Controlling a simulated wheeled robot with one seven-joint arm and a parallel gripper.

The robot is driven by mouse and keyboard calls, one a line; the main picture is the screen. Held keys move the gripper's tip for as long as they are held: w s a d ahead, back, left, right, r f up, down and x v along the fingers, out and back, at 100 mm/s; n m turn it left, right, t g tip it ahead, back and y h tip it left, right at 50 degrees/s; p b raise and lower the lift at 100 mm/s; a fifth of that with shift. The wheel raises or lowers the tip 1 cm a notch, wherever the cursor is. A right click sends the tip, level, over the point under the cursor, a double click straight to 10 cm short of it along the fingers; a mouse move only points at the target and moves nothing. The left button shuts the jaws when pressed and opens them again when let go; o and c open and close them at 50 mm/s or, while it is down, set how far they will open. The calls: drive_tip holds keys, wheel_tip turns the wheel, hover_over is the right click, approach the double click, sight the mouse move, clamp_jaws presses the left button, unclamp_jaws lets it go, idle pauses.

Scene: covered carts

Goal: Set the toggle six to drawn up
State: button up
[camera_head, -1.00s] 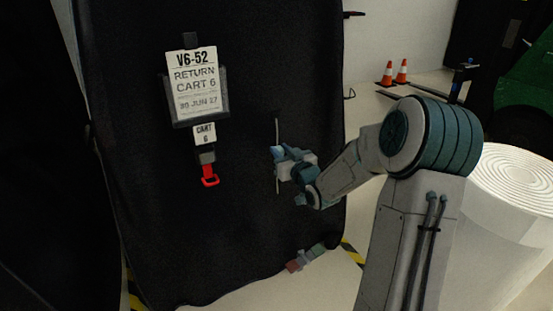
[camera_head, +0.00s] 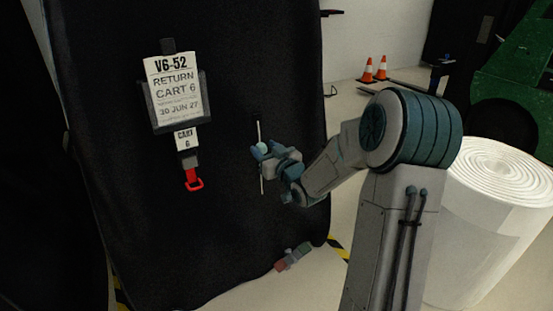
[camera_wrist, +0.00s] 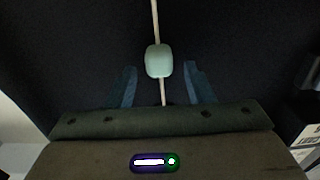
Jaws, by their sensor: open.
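A pale green toggle (camera_wrist: 159,61) sits on a thin whitish cord (camera_wrist: 155,18) that runs up and down the black cover (camera_head: 230,220) of the cart. In the head view the toggle (camera_head: 261,147) shows small at my gripper, with cord above and below it. My gripper (camera_head: 259,152) is open in front of the cover. In the wrist view its two blue fingers (camera_wrist: 160,72) stand apart, one on each side of the cord. The toggle is at the level of the fingertips, with a gap on both sides. I cannot tell its exact depth between them.
A tag reading "Return Cart 6" (camera_head: 175,92) hangs left of the cord, with a "Cart 6" label (camera_head: 187,140) and a red pull (camera_head: 193,180) below. A large white roll (camera_head: 490,220) stands at right. Orange cones (camera_head: 373,69) stand behind.

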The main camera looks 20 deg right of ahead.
drive_tip(key=p+v, duration=0.2)
drive_tip(key=v, duration=1.1)
drive_tip(key=shift+r, duration=0.1)
drive_tip(key=s+a+r+m+g+h+p, duration=0.1)
drive_tip(key=s+r+g+h+p, duration=0.25)
drive_tip(key=r+p, duration=0.5)
drive_tip(key=s+r+g+h+p, duration=0.2)
drive_tip(key=r+g+p, duration=0.3)
drive_tip(key=r+p, duration=0.3)
drive_tip(key=s+a+r+m+g+p, duration=0.1)
drive_tip(key=s+a+r+g+p, duration=0.2)
drive_tip(key=s+r+p, duration=0.3)
drive_tip(key=s+a+r+g+y+p, duration=0.1)
drive_tip(key=s+a+r+g+p, duration=0.2)
drive_tip(key=s+r+p, duration=0.3)
drive_tip(key=s+a+r, duration=0.1)
drive_tip(key=s, duration=0.4)
drive_tip(key=shift+s+a+m+p, duration=0.15)
drive_tip(key=shift+a+m+p, duration=0.1)
drive_tip(key=shift+m+p, duration=0.15)
drive_tip(key=shift+y, duration=0.25)
